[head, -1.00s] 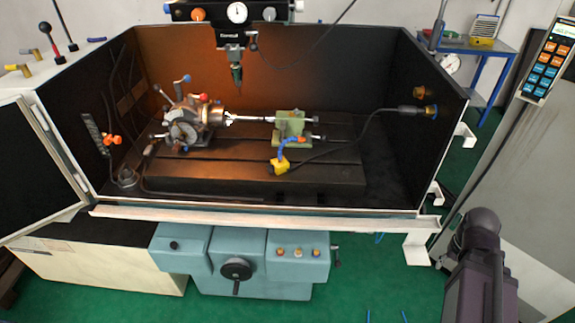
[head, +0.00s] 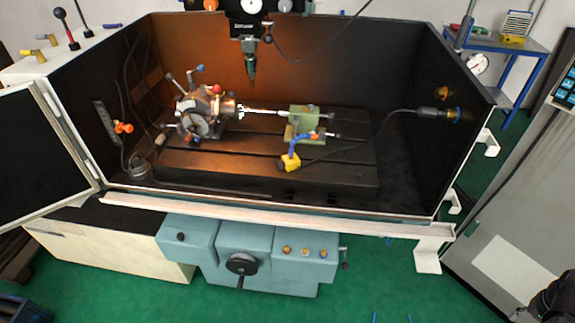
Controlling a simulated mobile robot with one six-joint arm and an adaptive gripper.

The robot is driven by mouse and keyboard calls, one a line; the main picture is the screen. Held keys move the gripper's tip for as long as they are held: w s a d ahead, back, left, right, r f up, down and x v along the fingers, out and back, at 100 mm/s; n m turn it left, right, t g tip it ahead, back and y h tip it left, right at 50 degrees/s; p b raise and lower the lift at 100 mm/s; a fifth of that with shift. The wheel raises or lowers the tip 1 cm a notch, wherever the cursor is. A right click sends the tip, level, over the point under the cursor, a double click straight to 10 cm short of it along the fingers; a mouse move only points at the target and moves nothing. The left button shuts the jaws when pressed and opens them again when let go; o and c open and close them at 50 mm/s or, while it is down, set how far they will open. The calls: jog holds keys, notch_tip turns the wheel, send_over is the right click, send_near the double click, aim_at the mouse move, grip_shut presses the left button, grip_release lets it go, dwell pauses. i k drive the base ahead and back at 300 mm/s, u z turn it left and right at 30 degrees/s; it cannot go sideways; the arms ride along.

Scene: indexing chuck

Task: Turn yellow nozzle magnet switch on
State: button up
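The yellow magnet base (head: 291,162) sits on the front part of the dark machine table. A jointed blue nozzle with an orange tip (head: 300,144) rises from it. The switch on the base is too small to make out, so I cannot tell its position. A dark cable runs from near the base to the right wall. Only a dark piece of my arm shows at the bottom right corner. My gripper is not recognisable in view.
The indexing chuck (head: 200,112) stands left of the base, and a green tailstock (head: 306,121) stands just behind it. The spindle head (head: 249,30) hangs above. A white front ledge (head: 280,207) and dark side walls bound the enclosure. Its door (head: 40,135) is open at left.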

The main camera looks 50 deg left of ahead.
aim_at(280, 164)
jog(key=z, duration=0.15)
jog(key=k, duration=1.4)
jog(key=u, duration=1.5)
jog(key=i, duration=1)
